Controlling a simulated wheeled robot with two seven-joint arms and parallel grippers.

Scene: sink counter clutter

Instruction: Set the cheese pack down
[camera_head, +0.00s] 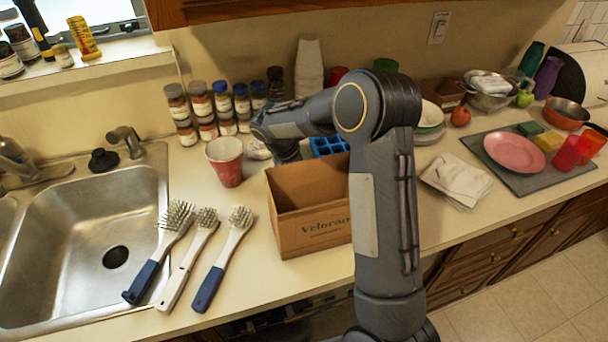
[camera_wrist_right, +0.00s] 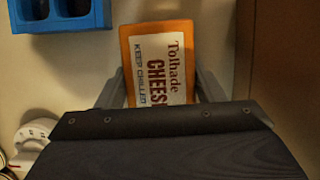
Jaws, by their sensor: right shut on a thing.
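The cheese pack (camera_wrist_right: 158,62) is orange with a white label reading "Tolhade CHEESE". In the right wrist view it sits between the two fingers of my right gripper (camera_wrist_right: 160,88), which is shut on it. The lower part of the pack is hidden by the gripper body. In the head view my right arm reaches over the counter, and its hand goes down behind the open cardboard box (camera_head: 309,230); the fingers and pack are hidden there. I cannot tell whether the pack touches the counter. My left gripper is not in view.
A blue compartment tray (camera_wrist_right: 60,14) lies close to the pack, and the box wall (camera_wrist_right: 278,70) stands on the other side. A red cup (camera_head: 226,162), spice jars (camera_head: 202,108) and brushes (camera_head: 196,255) are left of the box. A folded cloth (camera_head: 457,180) lies right.

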